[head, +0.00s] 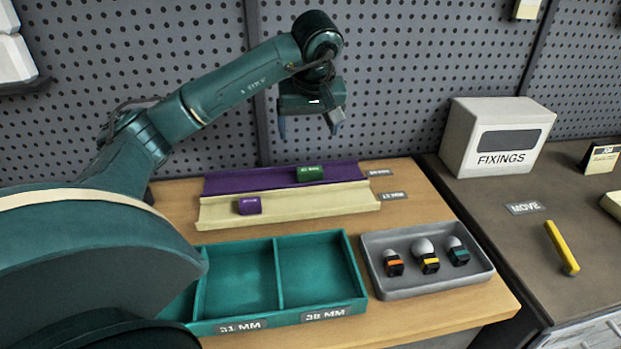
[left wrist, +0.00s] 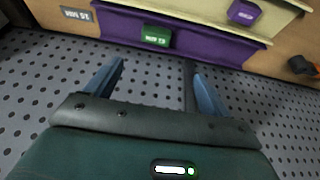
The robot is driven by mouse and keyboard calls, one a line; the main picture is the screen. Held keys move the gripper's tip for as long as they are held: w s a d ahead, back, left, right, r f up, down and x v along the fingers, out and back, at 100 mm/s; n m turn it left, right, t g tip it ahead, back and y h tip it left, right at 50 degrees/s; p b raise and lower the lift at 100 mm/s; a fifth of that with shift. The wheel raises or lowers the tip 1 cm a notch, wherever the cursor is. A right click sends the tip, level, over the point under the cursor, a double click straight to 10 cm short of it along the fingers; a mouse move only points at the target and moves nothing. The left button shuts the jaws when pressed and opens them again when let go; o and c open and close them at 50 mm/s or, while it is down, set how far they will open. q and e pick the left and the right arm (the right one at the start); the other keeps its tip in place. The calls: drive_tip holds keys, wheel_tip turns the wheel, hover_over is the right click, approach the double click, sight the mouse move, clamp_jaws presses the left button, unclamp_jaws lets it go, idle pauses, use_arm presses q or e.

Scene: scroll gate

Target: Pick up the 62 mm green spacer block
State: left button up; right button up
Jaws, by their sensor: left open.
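The green spacer block (head: 310,174) lies in the purple channel (head: 240,183) at the back of the wooden bench, toward its right end. In the left wrist view the green block (left wrist: 157,37) shows ahead of the fingers, and its label is too blurred to read surely. My left gripper (head: 309,134) is open and empty, above the purple channel and the block, with fingers pointing down. Its blue fingers (left wrist: 156,80) are apart from the block. My right gripper does not show.
A purple block (head: 249,206) lies in the cream channel (head: 300,208) in front. A teal divided tray (head: 278,270) and a grey tray (head: 480,279) with several small capped items stand nearer. A FIXINGS box (head: 460,150) and yellow bar (head: 562,247) are right. Pegboard (head: 410,60) rises behind.

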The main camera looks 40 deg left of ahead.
use_arm(q)
drive_tip(key=f, duration=0.1)
hover_over(310, 169)
drive_tip(key=s+d, duration=0.2)
drive_tip(key=f, duration=0.7)
drive_tip(key=shift+s+a+f, duration=0.15)
drive_tip(key=shift+s+a, duration=0.05)
drive_tip(key=shift+a, duration=0.05)
drive_tip(key=shift+w+d+x, duration=0.15)
drive_tip(key=shift+x, duration=1.15)
drive_tip(key=shift+w+d+x, duration=0.1)
drive_tip(key=shift+w+x, duration=0.05)
drive_tip(key=shift+x, duration=1.2)
drive_tip(key=shift+c, duration=0.4)
drive_tip(key=c, duration=1)
